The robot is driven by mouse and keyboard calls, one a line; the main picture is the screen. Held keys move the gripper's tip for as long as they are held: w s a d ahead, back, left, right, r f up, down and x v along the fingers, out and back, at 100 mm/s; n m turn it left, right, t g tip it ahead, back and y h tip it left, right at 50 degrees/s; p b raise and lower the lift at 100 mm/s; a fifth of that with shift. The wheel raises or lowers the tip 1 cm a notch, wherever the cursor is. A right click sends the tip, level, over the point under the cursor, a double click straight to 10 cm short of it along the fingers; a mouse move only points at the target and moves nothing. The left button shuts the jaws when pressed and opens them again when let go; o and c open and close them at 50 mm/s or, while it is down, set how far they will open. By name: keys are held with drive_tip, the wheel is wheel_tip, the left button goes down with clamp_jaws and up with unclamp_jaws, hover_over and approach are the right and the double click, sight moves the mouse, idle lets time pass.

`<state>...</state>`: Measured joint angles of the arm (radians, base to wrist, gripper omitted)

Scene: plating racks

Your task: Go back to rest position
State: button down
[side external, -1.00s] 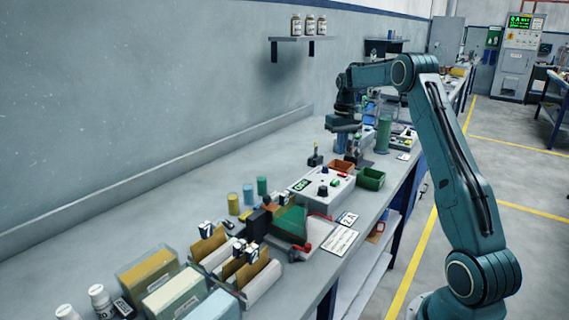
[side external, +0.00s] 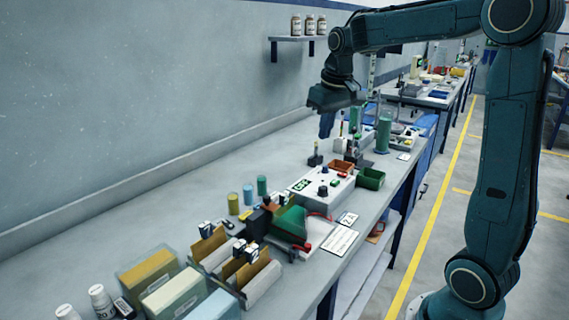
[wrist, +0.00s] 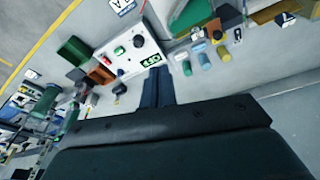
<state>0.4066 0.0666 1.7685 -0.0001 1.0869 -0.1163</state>
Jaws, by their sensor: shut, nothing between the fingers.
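My gripper (side external: 327,124) hangs from the arm above the far middle of the bench (side external: 200,180) in the side view, fingers pointing down. It is shut and empty. It is apart from everything on the bench. In the wrist view, the closed fingers (wrist: 158,86) show in the middle, with the white control box (wrist: 130,50) beyond them.
The white control box (side external: 320,192) stands mid-bench, with a green bin (side external: 370,179) and an orange-brown bin (side external: 342,167) behind it. Racks with brown plates (side external: 258,275) stand nearer. A green cylinder (side external: 383,135) stands at the back. The bench strip along the wall is clear.

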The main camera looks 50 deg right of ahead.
drive_tip(key=s+a+f+n+t+y, duration=0.1)
drive_tip(key=s+a+f+n+t, duration=0.2)
drive_tip(key=s+a, duration=1.3)
drive_tip(key=s, duration=0.3)
drive_tip(key=shift+s, duration=0.3)
drive_tip(key=shift+w, duration=0.1)
